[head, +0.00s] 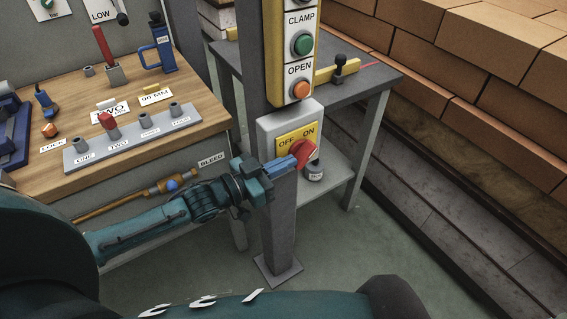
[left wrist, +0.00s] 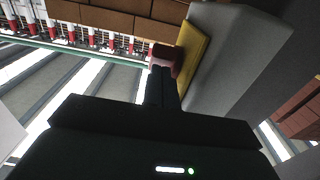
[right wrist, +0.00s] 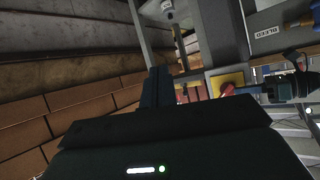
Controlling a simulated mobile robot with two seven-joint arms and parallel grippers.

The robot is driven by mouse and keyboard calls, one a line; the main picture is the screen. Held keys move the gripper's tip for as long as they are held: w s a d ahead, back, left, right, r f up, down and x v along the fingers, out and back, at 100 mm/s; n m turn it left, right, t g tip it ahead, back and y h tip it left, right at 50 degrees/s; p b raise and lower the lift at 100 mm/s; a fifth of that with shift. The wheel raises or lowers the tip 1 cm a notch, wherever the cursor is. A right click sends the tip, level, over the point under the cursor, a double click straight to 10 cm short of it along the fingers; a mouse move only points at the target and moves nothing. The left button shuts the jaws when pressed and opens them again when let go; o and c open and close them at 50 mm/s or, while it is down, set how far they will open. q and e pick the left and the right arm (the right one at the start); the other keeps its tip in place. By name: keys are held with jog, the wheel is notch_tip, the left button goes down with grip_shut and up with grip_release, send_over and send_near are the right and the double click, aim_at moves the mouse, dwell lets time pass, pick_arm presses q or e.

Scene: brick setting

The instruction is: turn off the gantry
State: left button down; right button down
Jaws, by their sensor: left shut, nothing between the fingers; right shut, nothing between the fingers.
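The gantry switch is a grey box (head: 264,128) on a post, with a yellow plate (head: 284,139) marked OFF and ON. Its red knob (head: 306,152) sits at the lower right of the plate, below ON. My left gripper (head: 291,163) is shut, its tips at the knob's left side; I cannot tell whether they touch. The left wrist view shows the red knob (left wrist: 165,55) just beyond the shut fingers, beside the yellow plate (left wrist: 189,50). My right gripper (right wrist: 157,88) is shut and empty, apart from the switch; the knob (right wrist: 227,90) shows to its right.
Above the switch are a green CLAMP button (head: 302,44) and an orange OPEN button (head: 300,90). A wooden bench (head: 200,88) with levers stands left, a grey table (head: 376,84) behind the post. Stacked bricks (head: 450,60) fill the right. The floor in front is clear.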

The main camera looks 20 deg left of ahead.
dwell(0.3)
pick_arm(q)
jog(key=shift+f+b, duration=0.3)
jog(key=shift+b, duration=0.45)
pick_arm(e)
jog(key=shift+f, duration=0.55)
pick_arm(q)
jog(key=shift+f+t+h+b, duration=0.1)
jog(key=shift+t+h+b, duration=0.3)
jog(key=shift+t+b, duration=0.1)
pick_arm(e)
jog(key=shift+w+a, duration=0.1)
jog(key=shift+w, duration=0.05)
